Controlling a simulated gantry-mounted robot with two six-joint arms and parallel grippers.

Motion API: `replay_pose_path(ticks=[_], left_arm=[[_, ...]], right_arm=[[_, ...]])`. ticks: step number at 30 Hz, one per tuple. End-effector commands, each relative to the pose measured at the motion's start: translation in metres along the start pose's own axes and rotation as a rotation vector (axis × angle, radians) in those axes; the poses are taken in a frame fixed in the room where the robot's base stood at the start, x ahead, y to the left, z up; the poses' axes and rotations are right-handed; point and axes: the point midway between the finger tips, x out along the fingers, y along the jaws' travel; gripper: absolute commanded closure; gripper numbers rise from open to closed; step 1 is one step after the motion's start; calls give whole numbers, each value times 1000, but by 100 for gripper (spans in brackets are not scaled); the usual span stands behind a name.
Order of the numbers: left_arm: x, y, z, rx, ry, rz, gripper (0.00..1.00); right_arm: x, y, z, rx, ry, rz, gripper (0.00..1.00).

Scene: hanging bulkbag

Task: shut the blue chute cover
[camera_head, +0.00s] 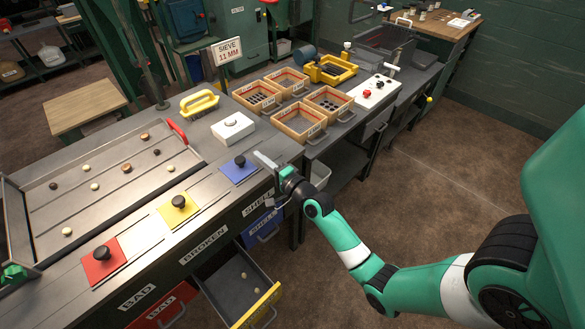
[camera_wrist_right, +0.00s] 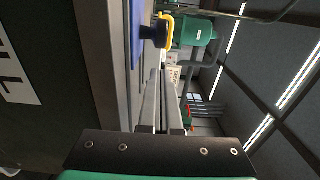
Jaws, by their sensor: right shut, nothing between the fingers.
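The blue chute cover (camera_head: 238,168) is a flat plate with a black knob (camera_head: 239,160). It lies flat on the grey bench top near the front edge, in line with the yellow and red covers. No dark opening shows beside it. My right gripper (camera_head: 264,160) is just right of the cover, at the bench edge, shut and empty, apart from the knob. In the right wrist view, the shut fingers (camera_wrist_right: 161,105) point toward the bench edge, with the blue plate (camera_wrist_right: 136,28) and knob (camera_wrist_right: 154,33) at upper left. My left gripper is not seen.
The yellow cover (camera_head: 178,209) and red cover (camera_head: 103,262) lie to the left. A white box (camera_head: 233,128) and yellow-handled tool (camera_head: 199,102) stand behind. Wooden bins (camera_head: 300,122) are behind right. A yellow-fronted drawer (camera_head: 255,305) hangs open below. Floor at right is clear.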

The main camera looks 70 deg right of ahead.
Motion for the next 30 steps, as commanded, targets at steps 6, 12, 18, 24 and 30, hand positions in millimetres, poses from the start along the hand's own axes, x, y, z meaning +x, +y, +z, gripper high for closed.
replay_pose_path(ticks=[6,12,18,24,30], left_arm=[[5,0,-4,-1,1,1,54],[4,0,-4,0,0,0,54],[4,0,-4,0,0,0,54],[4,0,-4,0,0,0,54],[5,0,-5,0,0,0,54]], right_arm=[[-50,0,-2,1,-8,5,100],[-89,2,-3,1,-7,2,100],[-100,1,-3,-1,-7,0,100],[-100,1,-3,-1,-7,0,100],[-99,-2,4,-1,-25,-1,100]])
